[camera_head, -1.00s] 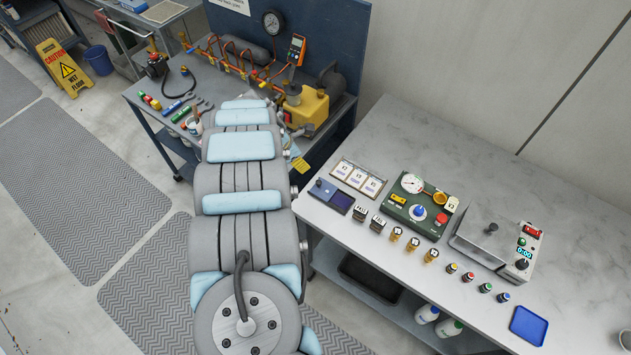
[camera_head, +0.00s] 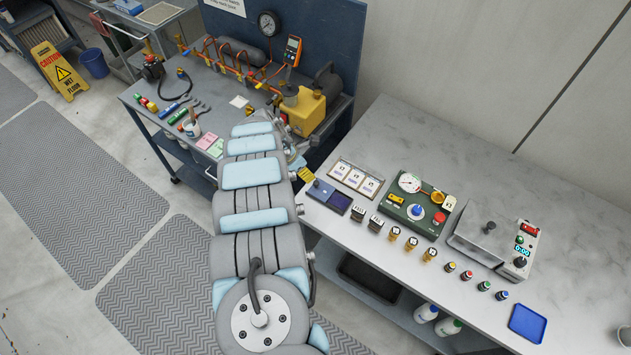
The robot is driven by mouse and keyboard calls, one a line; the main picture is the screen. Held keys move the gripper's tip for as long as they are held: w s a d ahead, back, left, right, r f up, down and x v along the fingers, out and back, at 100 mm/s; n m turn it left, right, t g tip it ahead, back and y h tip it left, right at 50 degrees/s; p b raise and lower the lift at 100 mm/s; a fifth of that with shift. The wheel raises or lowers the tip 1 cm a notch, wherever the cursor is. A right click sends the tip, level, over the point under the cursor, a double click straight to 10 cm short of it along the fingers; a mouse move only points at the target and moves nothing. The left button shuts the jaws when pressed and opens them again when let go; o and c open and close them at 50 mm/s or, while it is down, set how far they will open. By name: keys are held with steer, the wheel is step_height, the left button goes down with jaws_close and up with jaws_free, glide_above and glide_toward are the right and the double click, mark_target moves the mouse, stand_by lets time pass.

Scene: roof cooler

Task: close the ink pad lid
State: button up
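The ink pad (camera_head: 340,202) lies near the left end of the marble-topped bench, with its dark purple pad surface exposed. Its blue lid (camera_head: 320,190) is open on the left side of the pad; its exact angle is hard to tell. My gripper (camera_head: 306,174) shows only as a small yellow, dark-striped tip past the far end of my arm, just up and left of the lid. It appears apart from the lid. The rest of the gripper is hidden or too small, so its opening cannot be told.
A card holder (camera_head: 356,178) stands just behind the pad, and several stamps (camera_head: 376,222) stand to its right. A green gauge box (camera_head: 416,205) and a steel-lidded device (camera_head: 488,238) are farther right.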

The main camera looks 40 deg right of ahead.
mark_target(316, 182)
steer(key=x, duration=0.6)
steer(key=shift+b, duration=0.4)
steer(key=b+x, duration=0.1)
steer(key=x, duration=0.1)
steer(key=b+x, duration=0.1)
steer(key=b, duration=0.1)
steer(key=shift+s+f, duration=0.1)
steer(key=shift+f, duration=0.3)
steer(key=shift+b+x, duration=0.85)
steer(key=shift+b, duration=0.25)
